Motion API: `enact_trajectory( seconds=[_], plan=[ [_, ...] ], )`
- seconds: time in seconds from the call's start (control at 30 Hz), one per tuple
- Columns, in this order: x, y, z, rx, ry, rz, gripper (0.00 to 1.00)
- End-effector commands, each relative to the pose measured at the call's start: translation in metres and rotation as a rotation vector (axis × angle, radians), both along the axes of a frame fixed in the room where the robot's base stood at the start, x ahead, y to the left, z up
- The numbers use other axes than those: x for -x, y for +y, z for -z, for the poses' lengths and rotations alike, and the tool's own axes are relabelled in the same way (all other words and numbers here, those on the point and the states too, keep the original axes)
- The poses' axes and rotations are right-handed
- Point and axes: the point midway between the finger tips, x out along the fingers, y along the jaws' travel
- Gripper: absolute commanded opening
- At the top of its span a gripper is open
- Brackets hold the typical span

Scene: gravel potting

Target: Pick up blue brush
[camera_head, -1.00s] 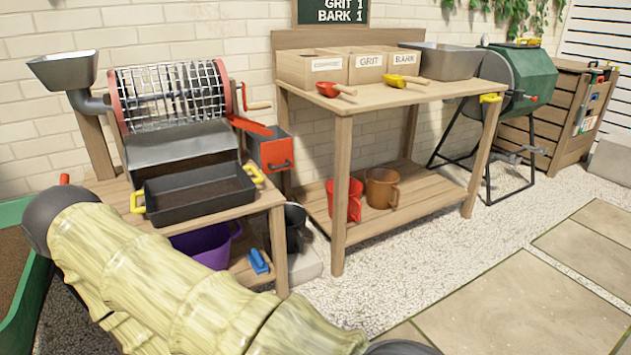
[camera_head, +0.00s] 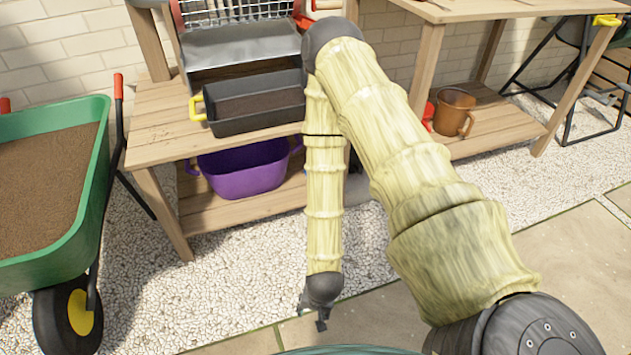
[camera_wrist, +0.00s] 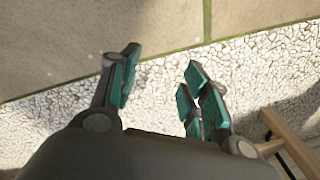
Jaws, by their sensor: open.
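The blue brush shows in neither view now; in the earlier head view it lies on the right part of the lower shelf (camera_head: 215,213) of the left bench, and my arm now covers that area. My gripper (camera_wrist: 163,60) is open and empty in the wrist view, its teal finger pads spread apart over paving and pale gravel. In the head view my gripper (camera_head: 321,318) points down at the bottom centre, in front of the bench, and its fingers are small and dark there.
A purple tub (camera_head: 243,172) stands on the lower shelf, and a black tray (camera_head: 255,125) of soil is on the bench top. A green wheelbarrow (camera_head: 60,240) is at left. A brown pot (camera_head: 455,112) stands on the right table's shelf. Gravel (camera_head: 240,265) lies open before the bench.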

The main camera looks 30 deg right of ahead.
Motion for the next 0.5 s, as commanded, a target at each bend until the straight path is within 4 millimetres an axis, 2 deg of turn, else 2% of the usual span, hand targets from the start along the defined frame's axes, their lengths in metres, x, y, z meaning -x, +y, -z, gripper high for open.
enact_trajectory(
  seconds=[0.03,0.27,0.5],
  plan=[
    [-0.017,-0.004,0.002,-0.018,-0.023,0.099,0.46],
    [-0.084,-0.024,-0.003,-0.112,-0.106,0.546,0.46],
    [-0.149,-0.059,-0.016,-0.236,-0.178,1.012,0.46]
  ],
)
